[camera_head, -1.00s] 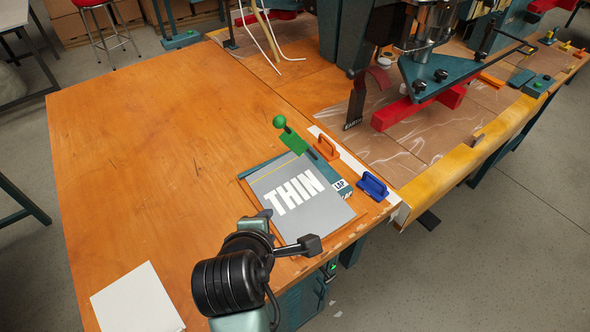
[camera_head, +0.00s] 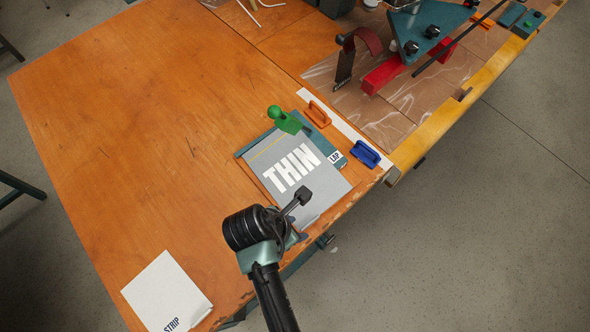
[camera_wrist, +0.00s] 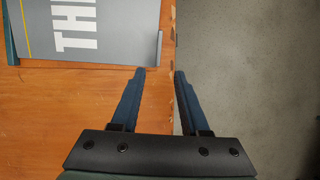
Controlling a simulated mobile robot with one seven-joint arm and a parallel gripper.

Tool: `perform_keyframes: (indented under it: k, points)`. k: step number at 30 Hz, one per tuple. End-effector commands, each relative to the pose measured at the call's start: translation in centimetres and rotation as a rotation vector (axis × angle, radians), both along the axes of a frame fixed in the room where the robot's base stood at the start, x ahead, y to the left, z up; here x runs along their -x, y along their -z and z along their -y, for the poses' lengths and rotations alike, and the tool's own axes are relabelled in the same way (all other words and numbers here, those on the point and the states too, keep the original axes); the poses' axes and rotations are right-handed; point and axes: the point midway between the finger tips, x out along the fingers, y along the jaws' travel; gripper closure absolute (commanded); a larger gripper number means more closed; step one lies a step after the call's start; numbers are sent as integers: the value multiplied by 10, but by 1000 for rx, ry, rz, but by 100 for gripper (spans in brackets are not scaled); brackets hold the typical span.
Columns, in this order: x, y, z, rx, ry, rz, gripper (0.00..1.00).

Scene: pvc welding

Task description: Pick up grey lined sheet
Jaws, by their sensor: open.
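The grey sheet (camera_head: 300,180), marked THIN in white and carrying a thin yellow line, lies flat near the table's right edge. It partly covers a teal piece marked LAP (camera_head: 335,157). In the wrist view, the grey sheet (camera_wrist: 110,40) fills the upper left, with a lip standing at its right edge. My gripper (camera_wrist: 161,73) is open and empty. Its two dark blue fingers are just past the sheet's near right corner, over the table edge, and not around the sheet. In the head view my wrist hides much of the gripper.
A green clamp-like piece (camera_head: 284,121) stands at the sheet's far edge. An orange handle (camera_head: 318,114) and a blue handle (camera_head: 370,154) sit beyond it. A white sheet marked STRIP (camera_head: 165,285) lies near left. The table's left part (camera_head: 150,120) is clear.

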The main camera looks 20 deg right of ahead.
Motion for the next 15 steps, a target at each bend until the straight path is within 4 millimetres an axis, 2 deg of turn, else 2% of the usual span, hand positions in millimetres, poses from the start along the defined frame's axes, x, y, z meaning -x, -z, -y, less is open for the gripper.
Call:
perform_keyframes:
  k: [3,8,15]
  points:
    - [-2,12,5,0,1,2,55]
    - [-3,20,7,-1,1,3,55]
    - [-6,52,13,0,3,1,55]
